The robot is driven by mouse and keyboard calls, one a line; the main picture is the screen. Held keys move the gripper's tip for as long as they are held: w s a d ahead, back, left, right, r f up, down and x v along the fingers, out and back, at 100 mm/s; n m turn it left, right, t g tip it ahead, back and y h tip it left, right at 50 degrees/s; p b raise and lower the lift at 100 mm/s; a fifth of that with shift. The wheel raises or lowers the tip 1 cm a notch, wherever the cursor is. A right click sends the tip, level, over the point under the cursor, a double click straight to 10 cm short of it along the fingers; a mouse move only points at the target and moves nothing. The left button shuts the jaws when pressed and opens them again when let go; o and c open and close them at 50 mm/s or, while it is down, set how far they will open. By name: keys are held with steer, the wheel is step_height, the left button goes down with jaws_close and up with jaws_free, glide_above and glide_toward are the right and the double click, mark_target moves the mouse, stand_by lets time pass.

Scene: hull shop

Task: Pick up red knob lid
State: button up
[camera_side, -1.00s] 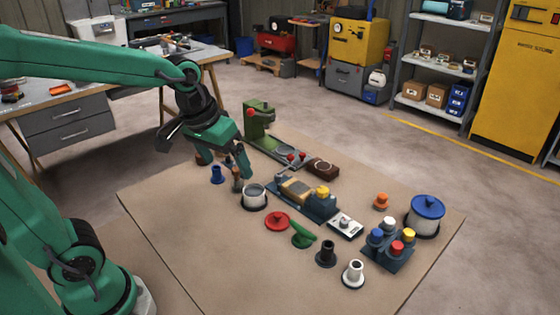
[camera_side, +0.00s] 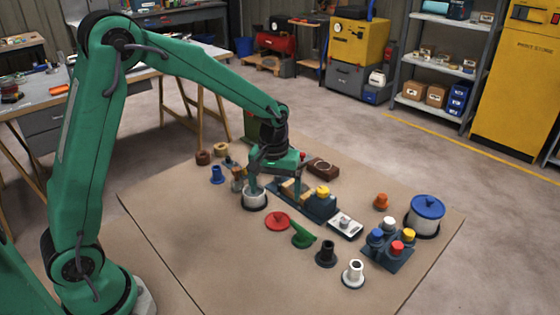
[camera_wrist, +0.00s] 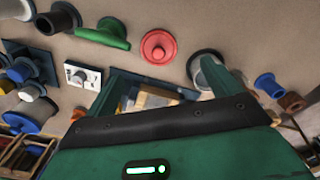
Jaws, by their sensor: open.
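The red knob lid (camera_side: 277,221) lies flat on the brown board, a round red disc with a small knob on top. It also shows in the wrist view (camera_wrist: 159,47), near the top centre, with nothing over it. My gripper (camera_side: 275,190) is above the board, behind the lid in the side view, over the area between the white-grey pot (camera_side: 255,203) and the dark blue block fixture (camera_side: 318,207). Its two green fingers are spread apart in the wrist view (camera_wrist: 160,85). Nothing shows held between them, and the lid is clear of both fingers.
A green handled part (camera_side: 303,236) lies just right of the lid. Black (camera_side: 326,256) and white (camera_side: 353,275) flanged pieces stand farther forward. A blue-lidded pot (camera_side: 427,212) and a block of coloured knobs (camera_side: 388,249) are at right. The board's front left is bare.

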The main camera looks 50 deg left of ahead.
mark_target(277, 214)
steer(key=shift+w+f, duration=0.3)
steer(key=shift+f, duration=0.5)
steer(key=shift+f, duration=0.1)
steer(key=shift+f, duration=3.8)
steer(key=shift+c, duration=0.4)
steer(key=c, duration=1)
